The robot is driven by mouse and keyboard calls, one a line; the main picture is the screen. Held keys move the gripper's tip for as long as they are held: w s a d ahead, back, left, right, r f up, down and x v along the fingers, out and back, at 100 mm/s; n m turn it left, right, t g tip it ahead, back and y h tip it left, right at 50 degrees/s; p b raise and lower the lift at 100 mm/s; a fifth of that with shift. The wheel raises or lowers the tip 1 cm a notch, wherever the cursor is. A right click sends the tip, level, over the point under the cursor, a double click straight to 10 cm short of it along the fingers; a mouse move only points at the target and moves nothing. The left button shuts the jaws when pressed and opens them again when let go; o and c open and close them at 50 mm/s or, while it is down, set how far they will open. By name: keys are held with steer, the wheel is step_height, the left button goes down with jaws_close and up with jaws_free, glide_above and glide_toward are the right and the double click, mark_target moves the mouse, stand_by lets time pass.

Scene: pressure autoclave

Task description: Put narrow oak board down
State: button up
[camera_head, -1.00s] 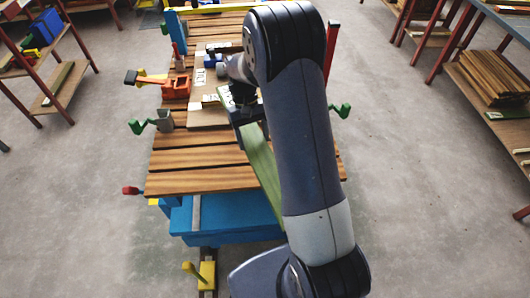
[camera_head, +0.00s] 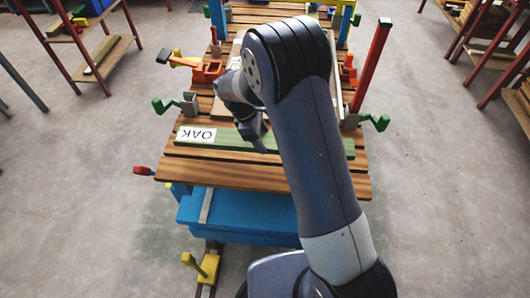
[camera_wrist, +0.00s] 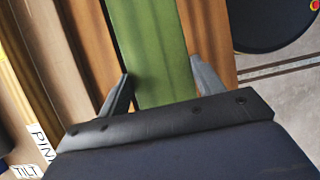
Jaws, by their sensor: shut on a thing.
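The narrow oak board (camera_head: 226,141) is a long green strip with a white "OAK" label at its left end. In the head view it lies crosswise along the slats of the wooden table (camera_head: 220,173); whether it rests on them or is just above I cannot tell. My arm hides part of its right half. My gripper (camera_head: 256,138) is over the board's middle, pointing down. In the wrist view the board (camera_wrist: 155,45) runs between the two grey fingers of my gripper (camera_wrist: 160,75), which is shut on it.
Behind the board are orange clamps (camera_head: 208,72), green-handled clamps (camera_head: 188,104) and a tall red post (camera_head: 371,65). A blue box (camera_head: 240,215) sits below the table's front edge. The front slats are bare. Shelves (camera_head: 105,50) stand at the back left and right.

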steer(key=shift+f, duration=3.3)
steer(key=shift+f, duration=0.1)
steer(key=o, duration=1.5)
step_height(320, 180, up, 11)
glide_above(230, 140)
steer(key=d, duration=0.5)
steer(key=shift+w+d, duration=0.1)
steer(key=shift+d, duration=0.05)
